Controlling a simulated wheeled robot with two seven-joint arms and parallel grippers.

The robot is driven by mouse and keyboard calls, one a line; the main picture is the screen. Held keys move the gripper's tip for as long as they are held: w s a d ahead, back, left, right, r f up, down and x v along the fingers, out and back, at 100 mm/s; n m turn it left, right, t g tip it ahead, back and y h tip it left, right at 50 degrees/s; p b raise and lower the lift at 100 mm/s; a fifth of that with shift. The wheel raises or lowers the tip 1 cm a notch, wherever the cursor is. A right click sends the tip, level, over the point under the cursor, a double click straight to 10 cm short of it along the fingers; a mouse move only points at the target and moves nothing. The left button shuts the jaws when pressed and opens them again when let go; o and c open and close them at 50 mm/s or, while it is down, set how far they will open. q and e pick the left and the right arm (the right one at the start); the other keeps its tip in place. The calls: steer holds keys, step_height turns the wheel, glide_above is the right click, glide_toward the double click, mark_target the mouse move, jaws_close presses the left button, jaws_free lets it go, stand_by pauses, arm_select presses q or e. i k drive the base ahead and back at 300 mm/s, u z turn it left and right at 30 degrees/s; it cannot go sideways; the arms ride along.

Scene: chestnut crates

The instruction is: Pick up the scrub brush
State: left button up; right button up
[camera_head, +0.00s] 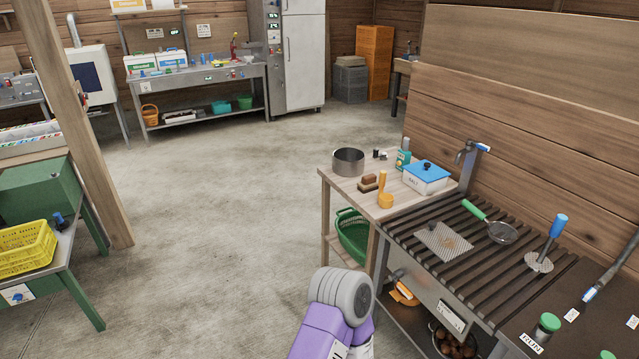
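A small brown block with a paler layer under it (369,182) lies on the wooden side table (340,187); it looks like the scrub brush, though it is too small to be sure. A purple and grey link of my arm shows at the bottom centre, well short of the table. Neither of my grippers is in view.
A white box with a blue lid (427,178) and a green bottle (403,160) stand right of the brush. A slatted rack (420,250) holds a mesh sheet and a strainer (502,232). A tap (466,152) rises behind. The concrete floor (220,220) to the left is clear.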

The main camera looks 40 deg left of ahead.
mark_target(369, 182)
steer(key=u, duration=1.2)
